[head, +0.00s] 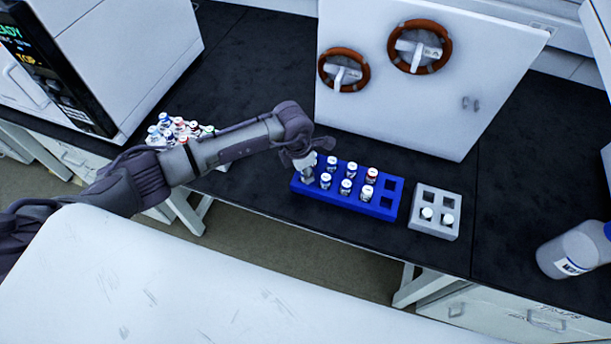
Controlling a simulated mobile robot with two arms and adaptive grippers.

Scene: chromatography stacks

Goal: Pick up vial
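A blue rack (377,210) on the black bench holds several small vials upright. Most of them have white caps, such as this vial (346,187); one vial (371,176) has a red cap. My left gripper (306,170) points down at the left end of the blue rack, at or just above a vial there. The gripper's wrist and fingers cover that spot, so I cannot tell whether the fingers are open or closed on the vial. My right gripper is not in view.
A grey rack (434,227) with two white-capped vials stands right of the blue rack. More vials (172,130) stand behind my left arm. A large white cabinet (420,80) stands behind the racks. A white bottle (575,250) is at the far right. Bare bench (520,200) lies between.

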